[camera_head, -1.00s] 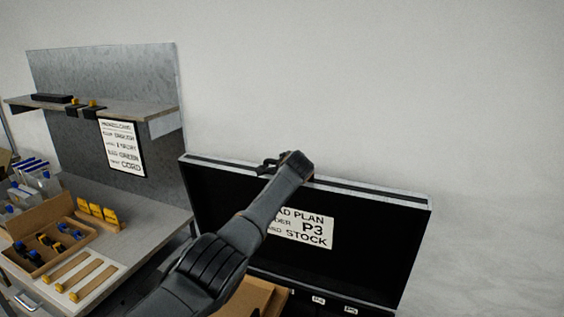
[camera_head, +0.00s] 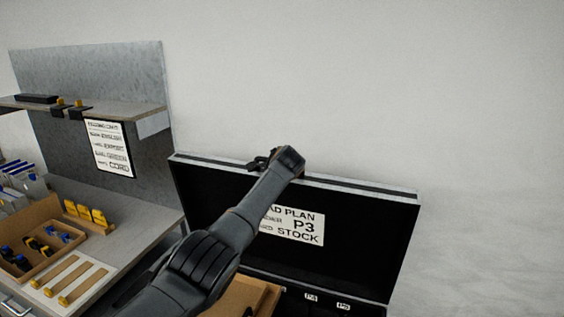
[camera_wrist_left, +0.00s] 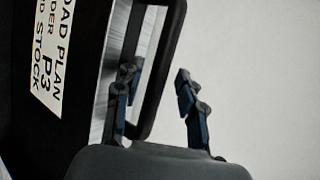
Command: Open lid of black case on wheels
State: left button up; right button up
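The black case's lid (camera_head: 365,241) stands upright and open, its dark inside facing me, with a white "P3 STOCK" label (camera_head: 297,226) on it. The lid (camera_wrist_left: 80,110) and its label (camera_wrist_left: 50,50) also show in the left wrist view. My left arm reaches across the lid to its top edge, where my left gripper (camera_head: 262,162) is partly hidden behind my wrist. In the left wrist view my left gripper (camera_wrist_left: 155,92) has its fingers spread apart. The lid's rim shows between and behind them; contact is unclear. My right gripper is in neither view.
A workbench (camera_head: 140,222) with a grey back panel and shelf (camera_head: 130,112) stands left of the case. It carries a cardboard tray (camera_head: 50,262) of small parts and several yellow items (camera_head: 85,212). A cardboard box (camera_head: 258,297) sits below the lid. Bare wall is behind and right.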

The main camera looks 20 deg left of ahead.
pick_arm(q)
jog(key=shift+v, duration=0.95)
jog(key=v, duration=1)
jog(key=shift+s, duration=0.1)
